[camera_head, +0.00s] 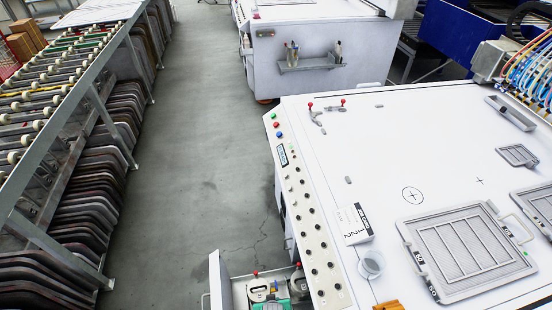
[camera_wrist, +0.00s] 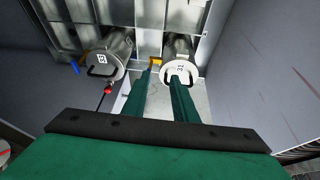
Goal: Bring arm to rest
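My gripper (camera_wrist: 161,77) shows in the wrist view as a green body with a dark front edge and two green fingers. The fingers are apart, with a bare pale gap between them, and I see nothing held. The right fingertip overlaps the white lid of a labelled canister (camera_wrist: 181,53) in the picture; I cannot tell if they touch.
A second, grey canister (camera_wrist: 108,55) is at left in the wrist view. In the head view, a white machine (camera_head: 375,150) fills the right, with an open drawer (camera_head: 220,285) at its front. A roller rack (camera_head: 75,120) stands left. The grey aisle (camera_head: 200,130) is clear.

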